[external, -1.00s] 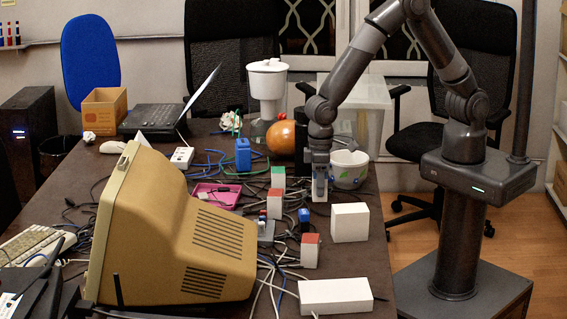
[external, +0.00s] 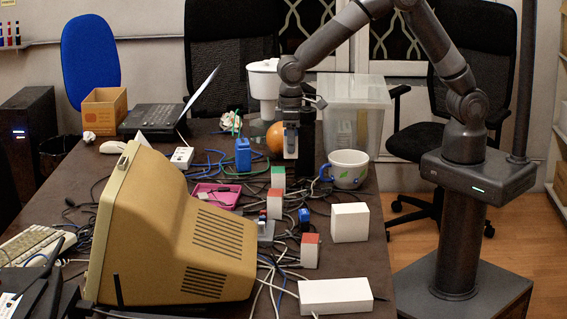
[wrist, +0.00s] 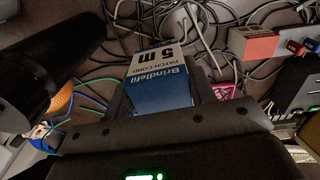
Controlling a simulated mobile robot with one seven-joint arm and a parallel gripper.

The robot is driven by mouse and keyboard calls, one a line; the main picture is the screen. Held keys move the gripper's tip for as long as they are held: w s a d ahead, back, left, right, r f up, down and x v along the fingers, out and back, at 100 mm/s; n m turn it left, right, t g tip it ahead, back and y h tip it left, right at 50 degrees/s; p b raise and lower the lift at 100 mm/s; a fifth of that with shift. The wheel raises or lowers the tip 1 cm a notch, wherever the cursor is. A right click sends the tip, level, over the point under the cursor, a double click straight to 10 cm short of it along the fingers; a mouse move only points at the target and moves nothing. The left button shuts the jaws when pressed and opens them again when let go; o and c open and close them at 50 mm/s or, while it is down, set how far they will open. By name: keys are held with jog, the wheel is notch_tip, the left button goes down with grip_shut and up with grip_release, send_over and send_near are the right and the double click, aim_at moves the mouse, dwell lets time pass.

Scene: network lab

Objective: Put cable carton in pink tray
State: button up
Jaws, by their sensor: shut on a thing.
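The cable carton (wrist: 158,62), a blue and white box with the printing "PATCH CORD 5 m", sits between the fingers of my gripper (wrist: 163,92) in the wrist view. In the external view my gripper (external: 291,140) is shut on it above the back of the table, in front of an orange ball; the pale lower end of the carton (external: 290,152) shows below the fingers. The pink tray (external: 233,203) lies on the table to the left of and nearer than my gripper, with small things in it. In the wrist view a pink piece (wrist: 222,90) shows beside the right finger, mostly hidden.
Red- and green-topped white blocks (external: 278,178) stand right of the tray. A beige monitor (external: 190,235) stands in front of it. A white mug (external: 347,169) is at the right. Loose cables cover much of the table.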

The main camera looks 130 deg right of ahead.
jog(key=w+d, duration=0.3)
jog(key=d, duration=0.5)
jog(key=w+d, duration=0.4)
jog(key=d, duration=0.3)
jog(key=shift+m, duration=0.3)
jog(key=w+a+f, duration=0.1)
jog(key=w+f, duration=0.1)
jog(key=w, duration=0.1)
jog(key=w+a+f, duration=0.2)
jog(key=w, duration=0.1)
jog(key=w+a+f, duration=0.2)
jog(key=w, duration=0.1)
jog(key=shift+w+a+f, duration=0.2)
jog(key=shift+w+f, duration=0.05)
jog(key=shift+f, duration=0.1)
send_over(226, 196)
jog(key=shift+f, duration=2.05)
jog(key=shift+f, duration=0.2)
jog(key=o, duration=1.1)
jog(key=shift+c, duration=0.2)
